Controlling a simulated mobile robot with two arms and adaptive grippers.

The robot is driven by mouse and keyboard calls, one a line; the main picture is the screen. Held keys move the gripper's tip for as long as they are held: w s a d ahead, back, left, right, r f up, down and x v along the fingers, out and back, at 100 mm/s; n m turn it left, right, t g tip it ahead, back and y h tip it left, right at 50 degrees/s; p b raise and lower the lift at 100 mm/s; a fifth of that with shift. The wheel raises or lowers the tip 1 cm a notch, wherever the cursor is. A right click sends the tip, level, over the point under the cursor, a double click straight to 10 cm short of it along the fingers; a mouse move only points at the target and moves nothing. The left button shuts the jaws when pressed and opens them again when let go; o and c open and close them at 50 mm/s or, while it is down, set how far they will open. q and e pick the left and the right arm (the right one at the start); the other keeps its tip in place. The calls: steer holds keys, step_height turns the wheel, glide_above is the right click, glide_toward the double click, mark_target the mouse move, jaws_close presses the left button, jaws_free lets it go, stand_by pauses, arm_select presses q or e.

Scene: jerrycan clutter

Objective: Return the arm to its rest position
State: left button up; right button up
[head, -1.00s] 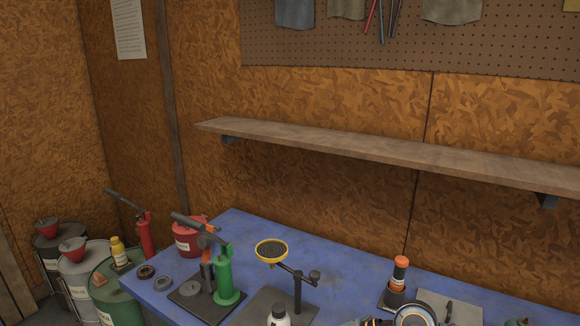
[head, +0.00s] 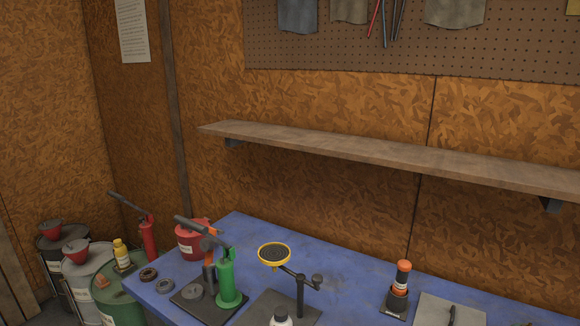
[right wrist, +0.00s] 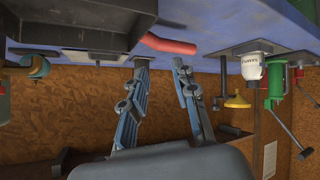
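My right gripper (right wrist: 160,70) shows in the right wrist view with its two blue-grey fingers apart. The gap between the fingertips is empty. A red cylindrical thing (right wrist: 168,44) lies beyond the tips, apart from them as far as I can tell. No gripper or arm shows in the head view, and my left gripper is in neither view.
The blue bench (head: 350,269) holds a green pump tool (head: 226,280), a yellow-rimmed dish on a stand (head: 274,253), a red can (head: 190,240) and an orange-capped bottle (head: 402,278). A wooden shelf (head: 380,155) juts above. Drums (head: 85,275) stand left.

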steer(key=s+a+f+g+y, duration=0.1)
steer(key=s+f+g, duration=0.3)
steer(key=s, duration=0.4)
steer(key=s+f+g, duration=0.3)
steer(key=s+f, duration=0.1)
steer(key=s, duration=0.3)
step_height(320, 180, down, 26)
steer(key=s+r+g, duration=0.1)
steer(key=s, duration=0.1)
steer(key=s+d+f+g, duration=0.1)
steer(key=s+d+f, duration=0.2)
steer(key=s+f, duration=1.3)
steer(key=shift+s+f+g, duration=0.2)
steer(key=shift+f+g, duration=0.1)
